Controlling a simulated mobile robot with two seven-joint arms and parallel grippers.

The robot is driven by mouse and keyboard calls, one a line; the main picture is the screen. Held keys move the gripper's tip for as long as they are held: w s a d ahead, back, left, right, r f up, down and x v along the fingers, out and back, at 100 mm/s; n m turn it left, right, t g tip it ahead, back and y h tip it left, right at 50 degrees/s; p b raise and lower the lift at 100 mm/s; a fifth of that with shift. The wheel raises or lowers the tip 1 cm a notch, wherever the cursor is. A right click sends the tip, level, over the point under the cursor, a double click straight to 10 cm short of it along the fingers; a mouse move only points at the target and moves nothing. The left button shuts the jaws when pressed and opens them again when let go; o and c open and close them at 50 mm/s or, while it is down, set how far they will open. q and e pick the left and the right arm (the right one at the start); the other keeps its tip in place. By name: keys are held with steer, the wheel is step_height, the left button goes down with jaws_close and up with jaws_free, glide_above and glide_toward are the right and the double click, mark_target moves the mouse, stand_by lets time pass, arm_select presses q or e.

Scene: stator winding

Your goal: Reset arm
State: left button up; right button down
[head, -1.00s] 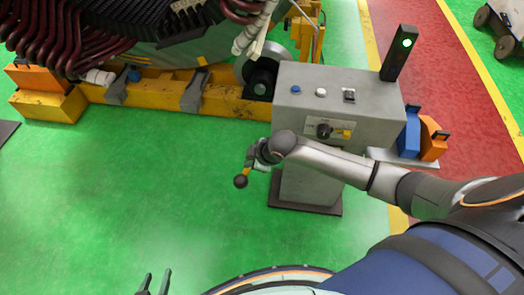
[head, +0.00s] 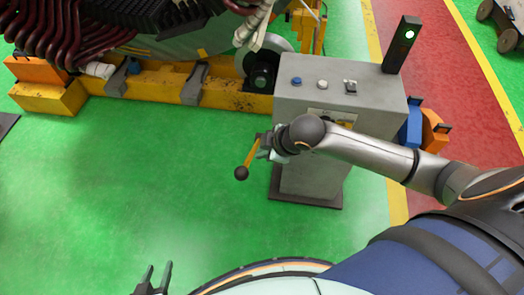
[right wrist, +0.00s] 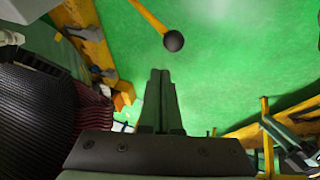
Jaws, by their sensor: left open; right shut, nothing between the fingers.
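My right arm reaches in from the right across the grey control box (head: 325,78). Its gripper (head: 264,146) is beside a yellow lever with a black ball end (head: 241,173). In the right wrist view the right gripper (right wrist: 160,72) is shut, with its two fingers together and nothing between them. The lever's ball (right wrist: 173,41) hangs just beyond the fingertips, apart from them in that picture. My left gripper (head: 154,276) is low in the head view, open and empty over the green floor.
A signal lamp (head: 410,35) glows on the box. A yellow beam (head: 150,92) and a machine with dark red coils (head: 65,35) stand at the back left. Blue and orange parts (head: 424,127) sit right of the box. The green floor (head: 120,190) is clear.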

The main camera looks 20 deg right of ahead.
steer(key=shift+a, duration=0.1)
steer(key=s+a+f+m+t+y, duration=0.2)
steer(key=s+a+f+m, duration=0.2)
steer(key=s+a+f, duration=0.15)
steer(key=s+d+f+m+t+h, duration=0.1)
steer(key=s+d+f+m, duration=0.3)
steer(key=s, duration=0.4)
step_height(320, 180, down, 2)
steer(key=shift+s+d+f+m+t+h, duration=0.15)
steer(key=shift+s+m+t+h, duration=0.2)
steer(key=shift+m+h, duration=0.4)
